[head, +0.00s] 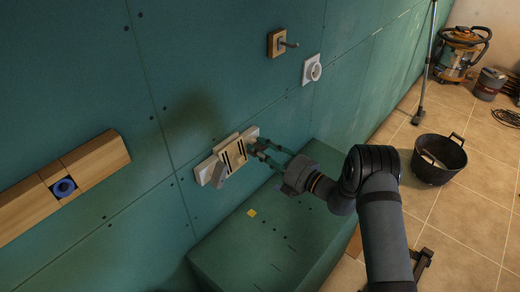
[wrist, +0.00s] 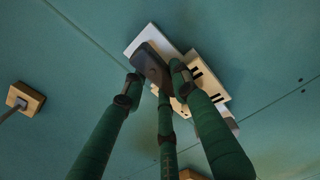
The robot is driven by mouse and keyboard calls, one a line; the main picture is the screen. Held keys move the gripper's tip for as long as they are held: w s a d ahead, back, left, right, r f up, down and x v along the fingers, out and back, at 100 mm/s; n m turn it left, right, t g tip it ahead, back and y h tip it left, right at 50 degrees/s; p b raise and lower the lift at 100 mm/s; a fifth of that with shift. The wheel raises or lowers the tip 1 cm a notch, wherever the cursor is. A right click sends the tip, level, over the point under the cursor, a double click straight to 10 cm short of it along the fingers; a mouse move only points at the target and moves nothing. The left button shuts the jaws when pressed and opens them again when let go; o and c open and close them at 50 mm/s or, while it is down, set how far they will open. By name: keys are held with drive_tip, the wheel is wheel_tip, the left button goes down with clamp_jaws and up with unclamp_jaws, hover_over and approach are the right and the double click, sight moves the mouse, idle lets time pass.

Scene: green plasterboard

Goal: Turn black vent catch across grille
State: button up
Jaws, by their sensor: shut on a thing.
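The vent grille (head: 232,154) is a pale cream block with black slots on a white plate, fixed to the green wall; it also shows in the wrist view (wrist: 210,88). The black catch (wrist: 151,64) is a dark rounded bar at one end of the grille, lying slantwise over the white plate. My gripper (head: 260,148) is at the grille's right end in the head view, its green fingers hiding most of the catch there. In the wrist view my gripper (wrist: 156,76) is shut on the catch, with fingers on both sides. A grey piece (head: 219,175) sits at the grille's other end.
A green ledge (head: 255,240) juts out below the grille. A wooden rail (head: 95,165) is at left. A black bucket (head: 438,160) stands on the floor.

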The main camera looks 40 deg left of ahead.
drive_tip(key=shift+f, duration=0.15)
idle(0.3)
drive_tip(key=o, duration=0.9)
drive_tip(key=shift+d, duration=0.1)
drive_tip(key=shift+c, duration=0.2)
drive_tip(key=shift+o, duration=1.4)
drive_tip(key=shift+w, duration=0.15)
drive_tip(key=d, duration=1.2)
drive_tip(key=shift+s, duration=0.4)
drive_tip(key=shift+a, duration=0.15)
drive_tip(key=a, duration=1.2)
drive_tip(key=shift+w, duration=0.3)
